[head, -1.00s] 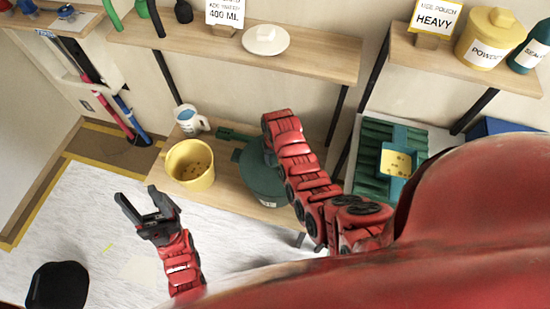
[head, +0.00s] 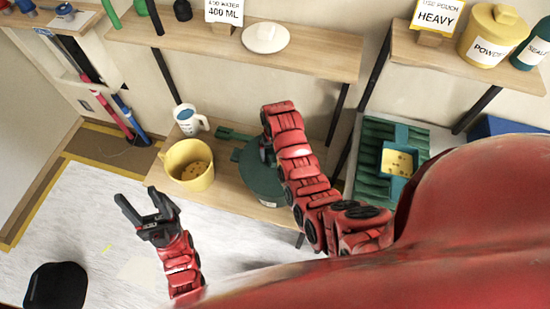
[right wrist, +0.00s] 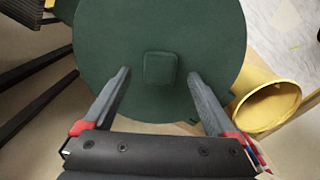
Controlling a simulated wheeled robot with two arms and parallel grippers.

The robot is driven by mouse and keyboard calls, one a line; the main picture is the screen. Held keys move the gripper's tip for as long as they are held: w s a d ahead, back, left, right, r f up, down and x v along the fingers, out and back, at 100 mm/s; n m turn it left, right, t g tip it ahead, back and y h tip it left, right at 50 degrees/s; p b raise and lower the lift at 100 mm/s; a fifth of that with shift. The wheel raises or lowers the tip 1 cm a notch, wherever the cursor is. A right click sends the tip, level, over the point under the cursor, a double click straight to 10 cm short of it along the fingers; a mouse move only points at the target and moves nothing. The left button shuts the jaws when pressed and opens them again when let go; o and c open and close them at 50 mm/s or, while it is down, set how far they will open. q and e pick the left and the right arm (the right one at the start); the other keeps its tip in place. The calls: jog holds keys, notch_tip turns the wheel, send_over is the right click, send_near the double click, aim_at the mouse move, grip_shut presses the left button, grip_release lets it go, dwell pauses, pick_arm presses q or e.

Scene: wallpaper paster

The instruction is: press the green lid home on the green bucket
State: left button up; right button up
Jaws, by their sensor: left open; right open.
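The green bucket (head: 268,201) stands on the lower wooden shelf, with its dark green lid (head: 250,172) on top. My right arm hides part of both in the head view. In the right wrist view the round lid (right wrist: 205,45) fills the top middle, with a square knob (right wrist: 160,68) at its centre. My right gripper (right wrist: 158,85) is open, its fingers on either side of the knob and apart from it. Whether the lid is fully seated cannot be told. My left gripper (head: 148,197) is open and empty, over the pale floor at the left.
A yellow bucket (head: 174,181) with yellowish bits inside stands left of the green bucket, also in the right wrist view. A white and blue jug (head: 190,120) is behind it. A green tool (head: 234,133) lies at the back. The upper shelf (head: 310,58) is above.

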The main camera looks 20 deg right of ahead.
notch_tip(320, 180, up, 14)
jog(key=p, duration=0.7)
jog(key=shift+p, duration=0.4)
jog(key=shift+s+f, duration=0.15)
